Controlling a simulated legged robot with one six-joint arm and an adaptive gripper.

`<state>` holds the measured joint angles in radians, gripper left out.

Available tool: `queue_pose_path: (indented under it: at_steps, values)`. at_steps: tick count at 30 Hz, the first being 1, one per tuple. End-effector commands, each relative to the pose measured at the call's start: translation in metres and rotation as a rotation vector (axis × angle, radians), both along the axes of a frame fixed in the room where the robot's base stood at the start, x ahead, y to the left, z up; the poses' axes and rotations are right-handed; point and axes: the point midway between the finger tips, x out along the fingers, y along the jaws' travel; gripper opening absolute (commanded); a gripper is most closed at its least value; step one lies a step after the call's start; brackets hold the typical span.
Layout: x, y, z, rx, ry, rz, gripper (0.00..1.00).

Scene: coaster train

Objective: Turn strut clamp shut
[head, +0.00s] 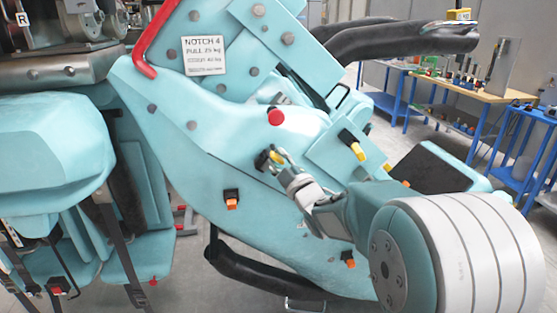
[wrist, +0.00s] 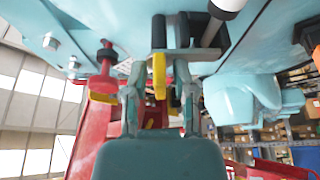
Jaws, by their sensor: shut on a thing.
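The strut clamp (head: 262,161) is a small black block with a yellow lever on the pale teal strut plate, left of centre in the head view. My gripper (head: 282,160) reaches it from the lower right. In the wrist view the clamp's yellow lever (wrist: 159,76) hangs down from a black block, between the two fingers of my gripper (wrist: 160,92). The jaws are shut on this lever. The fingers partly hide the clamp in the head view, and how far the lever is turned is hard to tell.
A second black clamp with a yellow tip (head: 352,145) sits to the right. A red knob (head: 276,117) is just above my gripper. Teal seats (head: 45,150) with straps hang at left. Workbenches (head: 460,92) with tools stand behind at right.

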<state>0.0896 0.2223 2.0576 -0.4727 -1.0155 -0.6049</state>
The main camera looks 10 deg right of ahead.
Motion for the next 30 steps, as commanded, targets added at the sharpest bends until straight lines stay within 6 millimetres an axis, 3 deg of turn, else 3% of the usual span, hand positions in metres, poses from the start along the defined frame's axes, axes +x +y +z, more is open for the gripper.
queue_pose_path:
  at_steps: [1,22,23,24,30]
  values:
    - [0.0002,0.0010,-0.0064,0.018,0.016,0.001,0.00]
    - [0.0004,0.0013,-0.0059,0.091,0.014,0.001,0.00]
    - [0.0005,0.0014,-0.0058,0.091,0.014,0.001,0.37]
    - [0.0004,0.0014,-0.0057,0.091,0.014,0.001,0.49]
    - [0.0003,0.0012,-0.0034,0.092,0.009,0.002,0.49]
